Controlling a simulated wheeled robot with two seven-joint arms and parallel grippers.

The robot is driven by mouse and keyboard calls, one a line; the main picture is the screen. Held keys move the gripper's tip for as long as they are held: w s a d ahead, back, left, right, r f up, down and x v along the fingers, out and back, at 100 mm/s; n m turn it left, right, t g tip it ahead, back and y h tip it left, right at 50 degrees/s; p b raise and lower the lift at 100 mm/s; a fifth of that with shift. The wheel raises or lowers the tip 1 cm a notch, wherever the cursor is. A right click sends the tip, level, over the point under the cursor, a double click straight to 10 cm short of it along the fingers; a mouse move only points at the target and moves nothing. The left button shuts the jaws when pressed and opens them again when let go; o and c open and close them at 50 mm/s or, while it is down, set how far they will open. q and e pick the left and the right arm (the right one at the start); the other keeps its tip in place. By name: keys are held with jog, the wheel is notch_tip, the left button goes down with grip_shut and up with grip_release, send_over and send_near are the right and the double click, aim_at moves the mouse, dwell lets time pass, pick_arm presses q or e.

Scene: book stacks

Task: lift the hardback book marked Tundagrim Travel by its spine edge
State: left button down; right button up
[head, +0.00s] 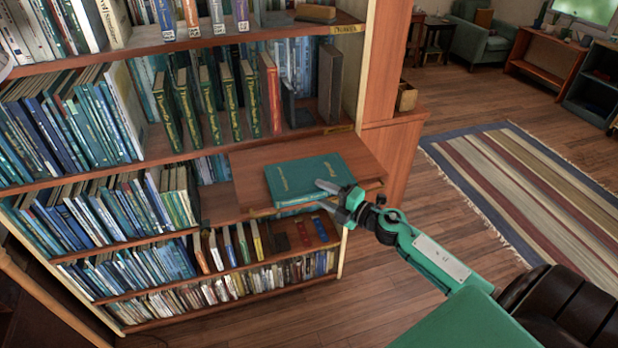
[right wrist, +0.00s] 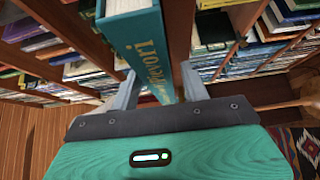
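A teal hardback book (head: 305,180) with gold lettering lies flat on a pulled-out wooden shelf board (head: 245,165). The lettering is too small to read in the head view. In the right wrist view, the teal spine (right wrist: 142,45) shows large gold letters, partly cut off, so I cannot confirm the title. My right gripper (head: 332,196) is at the book's near right edge, one finger above it and one lower. In the right wrist view, the gripper (right wrist: 160,90) has its fingers apart, either side of the spine, with a narrow gap on the right. My left gripper is out of view.
A tall bookcase with packed rows of books (head: 75,125) stands left and behind the board. A wooden cabinet (head: 392,150) adjoins its right side. A striped rug (head: 530,185) lies on the floor at right. The floor below the board is clear.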

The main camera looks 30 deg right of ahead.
grip_shut()
jog(key=shift+r, duration=0.1)
